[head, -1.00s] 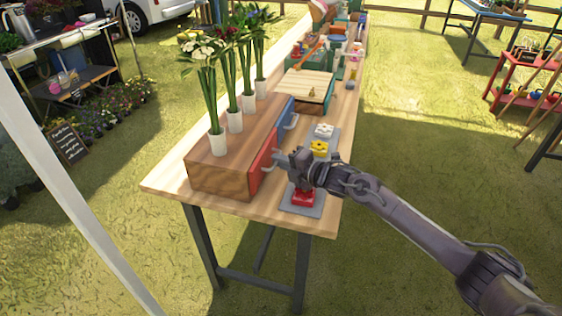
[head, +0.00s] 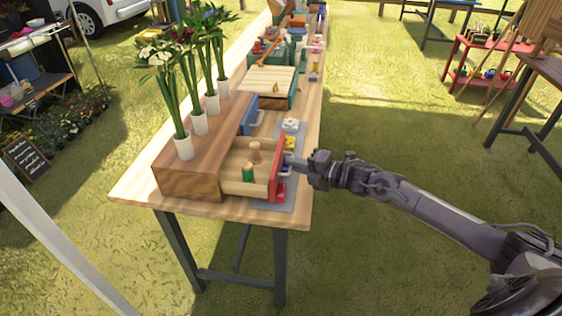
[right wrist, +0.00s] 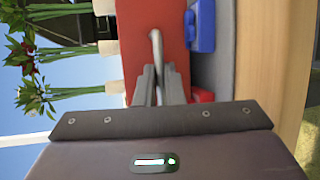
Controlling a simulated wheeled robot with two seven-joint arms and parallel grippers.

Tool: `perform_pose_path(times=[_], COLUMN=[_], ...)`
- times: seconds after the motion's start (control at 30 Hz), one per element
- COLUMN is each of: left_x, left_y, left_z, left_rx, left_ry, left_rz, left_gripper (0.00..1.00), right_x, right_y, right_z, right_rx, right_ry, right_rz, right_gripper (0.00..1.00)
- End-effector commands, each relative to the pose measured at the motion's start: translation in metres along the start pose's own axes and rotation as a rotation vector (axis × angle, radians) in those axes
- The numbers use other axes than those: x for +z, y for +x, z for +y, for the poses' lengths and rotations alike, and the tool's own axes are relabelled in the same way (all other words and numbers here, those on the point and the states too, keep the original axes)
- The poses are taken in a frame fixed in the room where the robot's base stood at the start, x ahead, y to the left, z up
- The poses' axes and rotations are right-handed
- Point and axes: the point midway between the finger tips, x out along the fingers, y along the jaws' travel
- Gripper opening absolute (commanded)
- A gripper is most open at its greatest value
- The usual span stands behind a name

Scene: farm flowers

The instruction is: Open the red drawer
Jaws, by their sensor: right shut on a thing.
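The red drawer (head: 277,165) stands pulled out of the wooden cabinet (head: 190,185) on the table. Its pale wooden inside shows, with a green-bodied peg (head: 248,173) and a plain wooden peg (head: 255,151) in it. My right gripper (head: 293,162) is at the drawer's front. In the right wrist view its fingers (right wrist: 159,88) are shut on the metal handle (right wrist: 156,45) of the red front (right wrist: 150,30). The blue drawer (head: 249,115) beside it is closed. My left gripper is not in view.
White vases (head: 183,146) with flowers stand in a row on the cabinet. A grey mat (head: 285,203) beside the drawer holds small red, yellow and white items. A wooden-topped box (head: 268,80) stands farther back.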

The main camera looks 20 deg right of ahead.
Motion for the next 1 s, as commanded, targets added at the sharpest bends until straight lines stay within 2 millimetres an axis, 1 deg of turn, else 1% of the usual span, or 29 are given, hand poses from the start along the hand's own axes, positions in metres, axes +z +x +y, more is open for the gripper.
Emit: perform_pose_path(times=[0.23, 0.27, 0.3, 0.4, 0.43, 0.67, 0.77, 0.87, 1.0], left_x=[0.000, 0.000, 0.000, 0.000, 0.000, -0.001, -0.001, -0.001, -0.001], left_y=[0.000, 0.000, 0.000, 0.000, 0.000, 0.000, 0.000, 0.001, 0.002], left_z=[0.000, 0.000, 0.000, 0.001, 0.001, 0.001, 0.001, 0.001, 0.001], left_rx=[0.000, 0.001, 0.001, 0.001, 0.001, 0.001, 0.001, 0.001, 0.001], left_ry=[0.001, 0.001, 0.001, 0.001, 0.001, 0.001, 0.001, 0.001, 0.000], left_rz=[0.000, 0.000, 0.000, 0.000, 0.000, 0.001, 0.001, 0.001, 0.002], left_gripper=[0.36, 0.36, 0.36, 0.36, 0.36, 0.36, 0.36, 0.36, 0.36], right_x=[-0.001, -0.001, -0.001, -0.001, -0.001, -0.001, 0.000, 0.000, -0.001], right_y=[0.000, 0.000, 0.000, 0.000, 0.000, 0.000, -0.003, -0.012, -0.032], right_z=[-0.001, -0.001, -0.001, 0.000, 0.000, 0.000, -0.001, -0.002, -0.003], right_rx=[0.000, 0.000, 0.000, 0.000, 0.001, 0.001, 0.000, -0.002, -0.006], right_ry=[0.001, 0.001, 0.001, 0.001, 0.001, 0.001, 0.001, 0.001, 0.000], right_rz=[0.002, 0.003, 0.003, 0.002, 0.002, 0.002, 0.001, 0.000, 0.002], right_gripper=[0.00, 0.10, 0.15, 0.28, 0.30, 0.30, 0.30, 0.30, 0.30])
